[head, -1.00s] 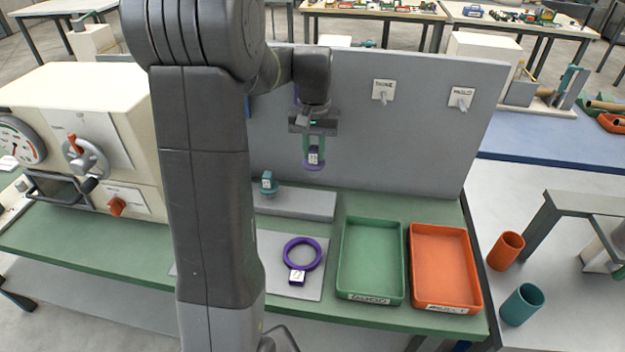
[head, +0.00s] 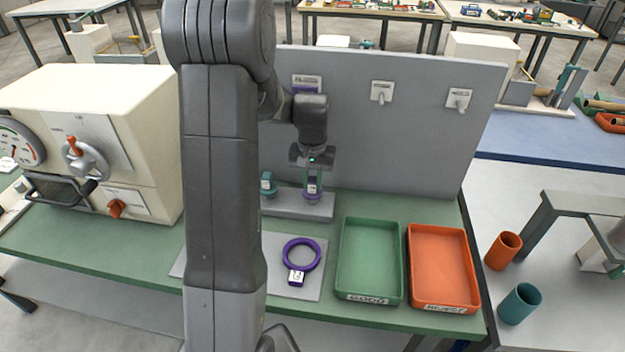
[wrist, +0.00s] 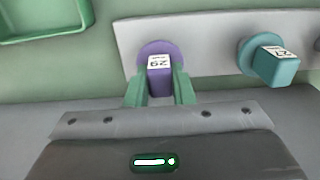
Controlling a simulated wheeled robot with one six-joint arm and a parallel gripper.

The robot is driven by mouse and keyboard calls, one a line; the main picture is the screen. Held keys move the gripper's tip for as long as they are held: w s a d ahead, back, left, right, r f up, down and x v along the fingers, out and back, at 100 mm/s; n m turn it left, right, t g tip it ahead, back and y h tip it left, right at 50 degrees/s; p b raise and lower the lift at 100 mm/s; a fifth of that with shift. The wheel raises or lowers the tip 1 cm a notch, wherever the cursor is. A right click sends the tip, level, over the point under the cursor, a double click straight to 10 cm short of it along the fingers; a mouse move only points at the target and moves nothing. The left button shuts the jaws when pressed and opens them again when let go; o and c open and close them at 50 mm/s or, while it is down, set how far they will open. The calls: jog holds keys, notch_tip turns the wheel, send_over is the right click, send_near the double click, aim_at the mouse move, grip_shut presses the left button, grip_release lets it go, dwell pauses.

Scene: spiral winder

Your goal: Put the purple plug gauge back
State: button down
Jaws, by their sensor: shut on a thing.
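The purple plug gauge (head: 313,184) is upright between the fingers of my gripper (head: 313,178), at the right part of the grey rack block (head: 290,207). In the wrist view, my gripper (wrist: 160,92) is shut on the purple plug gauge (wrist: 158,64), whose white label reads 29. Its round purple flange appears at the block's surface; I cannot tell whether it is fully seated. A teal plug gauge (head: 268,184) stands on the block to the left, and it also shows in the wrist view (wrist: 272,62).
A purple ring (head: 301,254) with a white tag lies on a grey mat in front of the block. A green tray (head: 370,262) and an orange tray (head: 443,268) stand to the right. The grey back panel (head: 420,130) rises behind the block.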

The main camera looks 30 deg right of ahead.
jog(key=c, duration=1.3)
grip_release()
jog(key=shift+f, duration=0.1)
jog(key=shift+o, duration=0.2)
notch_tip(320, 180, up, 12)
jog(key=shift+r+b, duration=0.2)
jog(key=shift+b, duration=0.15)
